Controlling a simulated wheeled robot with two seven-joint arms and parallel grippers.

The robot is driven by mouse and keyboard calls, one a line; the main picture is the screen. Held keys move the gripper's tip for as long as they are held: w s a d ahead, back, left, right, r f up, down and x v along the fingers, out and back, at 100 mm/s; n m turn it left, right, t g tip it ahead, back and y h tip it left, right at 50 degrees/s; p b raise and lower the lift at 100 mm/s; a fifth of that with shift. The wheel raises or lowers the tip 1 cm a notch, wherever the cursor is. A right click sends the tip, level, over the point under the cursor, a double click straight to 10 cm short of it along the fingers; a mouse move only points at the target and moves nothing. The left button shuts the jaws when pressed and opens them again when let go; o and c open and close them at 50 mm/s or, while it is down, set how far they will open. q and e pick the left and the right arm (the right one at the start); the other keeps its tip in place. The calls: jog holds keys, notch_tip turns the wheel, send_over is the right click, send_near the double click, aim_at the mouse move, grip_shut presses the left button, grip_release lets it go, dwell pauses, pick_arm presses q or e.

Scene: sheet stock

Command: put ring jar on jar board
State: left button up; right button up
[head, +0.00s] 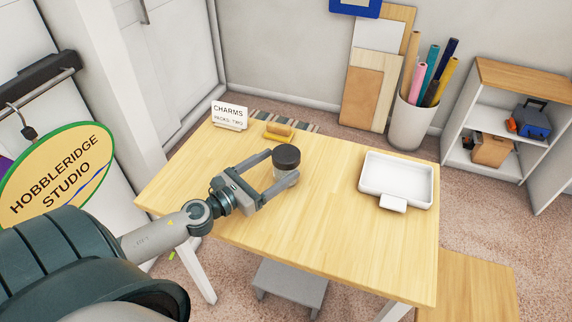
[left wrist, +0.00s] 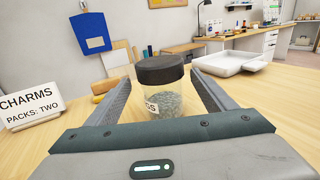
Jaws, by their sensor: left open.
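The ring jar (head: 287,158) is a clear jar with a dark lid, standing upright on the wooden table. In the left wrist view the jar (left wrist: 163,88) shows grey contents and a white label ending in "GS". My left gripper (head: 282,167) is open, with one finger on each side of the jar; it holds nothing. I cannot surely pick out the jar board; a small tan wooden piece (head: 279,131) lies near the back edge, by a striped strip (head: 262,120).
A white sign reading "CHARMS PACKS: TWO" (head: 229,115) stands at the back left. The table's middle and front (head: 310,225) are clear.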

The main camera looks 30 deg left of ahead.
aim_at(292, 156)
pick_arm(q)
jog(key=shift+p+x, duration=0.3)
jog(key=shift+x, duration=0.95)
jog(key=shift+w+d+r+p, duration=0.1)
jog(key=shift+w+p, duration=0.25)
jog(key=shift+w, duration=0.05)
jog(key=p+x, duration=0.1)
jog(key=x, duration=0.2)
jog(key=shift+s, duration=0.1)
jog(key=shift+w+d+f+p, duration=0.2)
jog(key=shift+w+p, duration=0.15)
jog(key=shift+w, duration=0.35)
